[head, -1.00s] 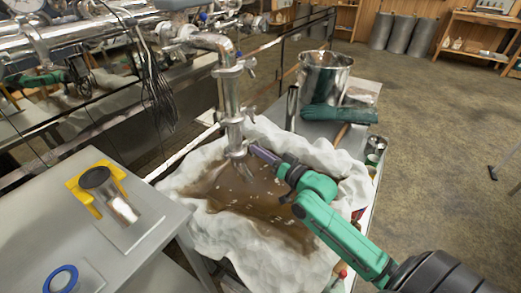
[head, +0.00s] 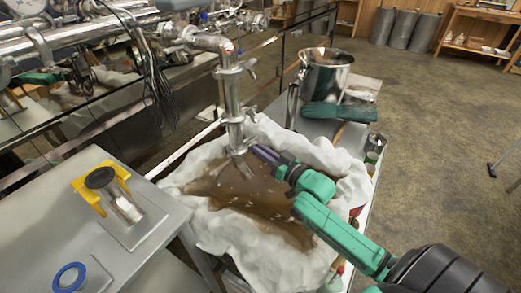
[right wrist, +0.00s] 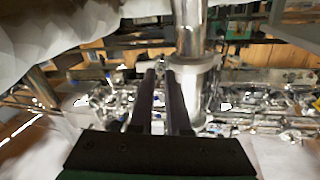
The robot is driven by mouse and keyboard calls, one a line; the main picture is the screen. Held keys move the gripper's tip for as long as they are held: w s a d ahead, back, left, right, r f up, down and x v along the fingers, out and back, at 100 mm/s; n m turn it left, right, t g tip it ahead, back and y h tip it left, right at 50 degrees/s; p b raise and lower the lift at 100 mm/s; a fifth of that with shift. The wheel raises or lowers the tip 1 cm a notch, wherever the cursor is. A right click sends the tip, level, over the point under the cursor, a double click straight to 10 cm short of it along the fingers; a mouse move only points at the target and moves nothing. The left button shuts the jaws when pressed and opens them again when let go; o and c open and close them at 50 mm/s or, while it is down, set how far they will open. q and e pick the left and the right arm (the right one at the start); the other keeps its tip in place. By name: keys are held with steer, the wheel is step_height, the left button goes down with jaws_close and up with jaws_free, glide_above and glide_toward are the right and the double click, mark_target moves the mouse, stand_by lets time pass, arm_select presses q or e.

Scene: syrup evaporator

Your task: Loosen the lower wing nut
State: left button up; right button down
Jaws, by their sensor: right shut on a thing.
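A steel pipe (head: 232,95) hangs down over a cloth-lined basin of brown syrup (head: 240,193). An upper clamp's wing nut (head: 251,68) sticks out to the right of the pipe, and another clamp part (head: 252,112) sticks out below it. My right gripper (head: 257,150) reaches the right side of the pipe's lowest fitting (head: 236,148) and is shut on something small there. That appears to be the lower wing nut, hidden between the fingers. In the right wrist view the two dark fingers (right wrist: 163,95) lie close together beside the steel collar (right wrist: 196,66). My left gripper is not in view.
White cloth (head: 340,160) surrounds the syrup. A steel pot (head: 325,80) and dark green gloves (head: 335,116) lie behind on the right. A metal table (head: 35,205) at left holds a yellow stand (head: 88,198) and a blue ring (head: 68,278).

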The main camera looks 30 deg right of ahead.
steer(key=c, duration=0.9)
jaws_free()
